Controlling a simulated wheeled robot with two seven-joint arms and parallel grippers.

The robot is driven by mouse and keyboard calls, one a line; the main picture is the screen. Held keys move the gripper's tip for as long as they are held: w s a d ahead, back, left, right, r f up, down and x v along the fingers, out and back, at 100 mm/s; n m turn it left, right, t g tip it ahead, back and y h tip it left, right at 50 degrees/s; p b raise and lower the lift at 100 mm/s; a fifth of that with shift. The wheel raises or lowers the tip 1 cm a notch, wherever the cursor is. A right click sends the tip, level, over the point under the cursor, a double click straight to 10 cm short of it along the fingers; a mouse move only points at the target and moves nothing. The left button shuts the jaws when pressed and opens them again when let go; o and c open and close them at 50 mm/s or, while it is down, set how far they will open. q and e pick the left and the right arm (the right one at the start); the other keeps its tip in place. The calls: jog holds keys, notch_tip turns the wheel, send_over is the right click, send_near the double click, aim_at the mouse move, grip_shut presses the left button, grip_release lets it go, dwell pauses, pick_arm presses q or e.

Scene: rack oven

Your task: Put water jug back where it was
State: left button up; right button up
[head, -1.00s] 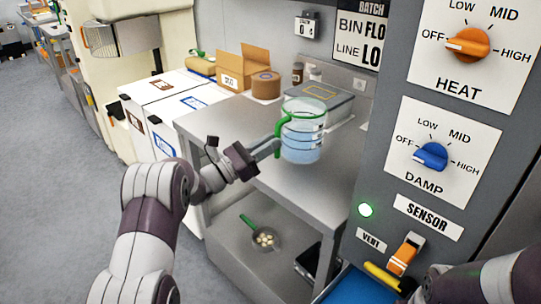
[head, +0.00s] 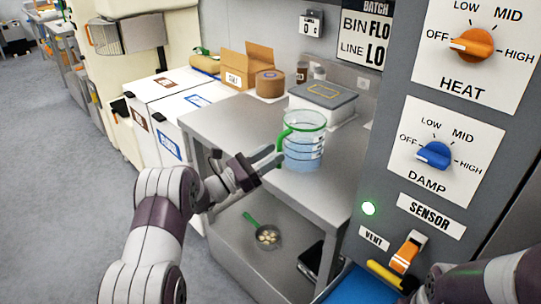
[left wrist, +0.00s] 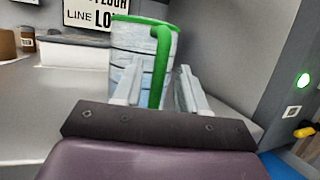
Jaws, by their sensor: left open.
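The water jug (head: 304,148) is clear with a green rim and green handle and holds bluish water. It stands upright on the steel table (head: 225,122), near the side toward the control panel. My left gripper (head: 278,157) is open at the jug's handle side. In the left wrist view the jug (left wrist: 130,62) is straight ahead, with its green handle (left wrist: 160,65) between the two spread fingers (left wrist: 157,88). I cannot tell whether a finger touches the handle. My right arm shows at the lower right; its fingers are not visible.
A lidded grey-and-white box (head: 323,100) is close behind the jug. A cardboard box (head: 247,68) and tape roll (head: 270,84) stand farther back. A pan (head: 267,235) lies on the lower shelf. The control panel (head: 405,180) rises close on the right.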

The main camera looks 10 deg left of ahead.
pick_arm(q)
jog(key=s+a+f+n+y+b, duration=0.1)
jog(key=s+a+f+n+y, duration=0.25)
jog(key=n+y, duration=0.6)
jog(key=s+a+f+n+y, duration=0.25)
jog(key=a+n+y, duration=0.2)
jog(key=n, duration=1.05)
jog(key=s+d+f+n+g+y, duration=0.1)
jog(key=s+f+n+g, duration=0.1)
jog(key=s+n+g, duration=0.2)
jog(key=s+d+f+n+g, duration=0.2)
jog(key=s+n+g, duration=0.2)
jog(key=s+n, duration=0.6)
jog(key=s+d+f+n+g+y, duration=0.1)
jog(key=s+n, duration=0.6)
jog(key=s, duration=0.7)
notch_tip(320, 180, down, 2)
jog(key=d+g, duration=0.1)
jog(key=g, duration=0.2)
jog(key=shift+d+g+y, duration=0.2)
jog(key=shift+g+y, duration=0.1)
